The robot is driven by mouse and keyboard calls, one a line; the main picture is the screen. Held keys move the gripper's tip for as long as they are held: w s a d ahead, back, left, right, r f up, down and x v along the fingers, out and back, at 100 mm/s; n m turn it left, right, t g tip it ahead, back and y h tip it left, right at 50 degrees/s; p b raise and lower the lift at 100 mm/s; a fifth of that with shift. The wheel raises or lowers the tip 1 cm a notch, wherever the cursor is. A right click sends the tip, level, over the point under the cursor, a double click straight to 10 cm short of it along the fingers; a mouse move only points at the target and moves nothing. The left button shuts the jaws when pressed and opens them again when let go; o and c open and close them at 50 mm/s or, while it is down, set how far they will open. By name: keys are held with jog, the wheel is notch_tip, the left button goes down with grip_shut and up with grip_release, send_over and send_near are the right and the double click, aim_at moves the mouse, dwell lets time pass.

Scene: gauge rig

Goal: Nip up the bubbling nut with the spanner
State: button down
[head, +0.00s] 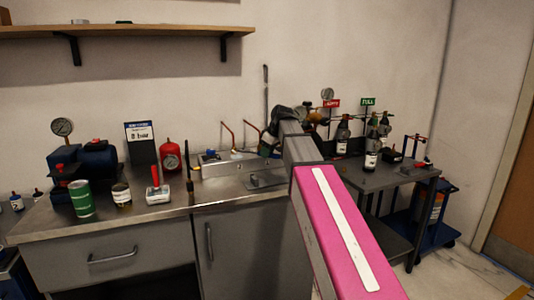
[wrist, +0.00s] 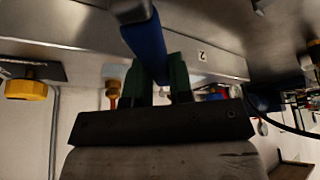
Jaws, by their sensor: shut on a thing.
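My gripper (head: 268,145) is above the back of the steel bench, by the metal rig (head: 222,168); my arm partly covers this spot. In the wrist view the green fingers (wrist: 160,82) are shut on a blue handle. I take this to be the spanner (wrist: 148,45). A grey metal part sits at its far end, by the top edge, over steel. I cannot tell whether it touches a nut. Thin copper tubes (head: 228,133) rise from the rig. I cannot make out the bubbling nut or any bubbles.
Dark bottles (head: 371,153) stand on a side table (head: 395,178) to the right. The bench front is mostly clear.

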aim_at(256, 152)
jog(key=shift+w+a, duration=0.1)
jog(key=shift+w+a, duration=0.6)
jog(key=shift+a, duration=0.25)
jog(key=shift+w+a, duration=0.55)
jog(key=shift+a, duration=0.3)
dwell(1.2)
dwell(0.5)
jog(key=shift+s+a+m+t+h, duration=0.35)
jog(key=shift+s+a+m, duration=0.6)
jog(key=shift+m, duration=0.35)
jog(key=shift+w+d+n, duration=0.7)
jog(key=shift+n, duration=0.3)
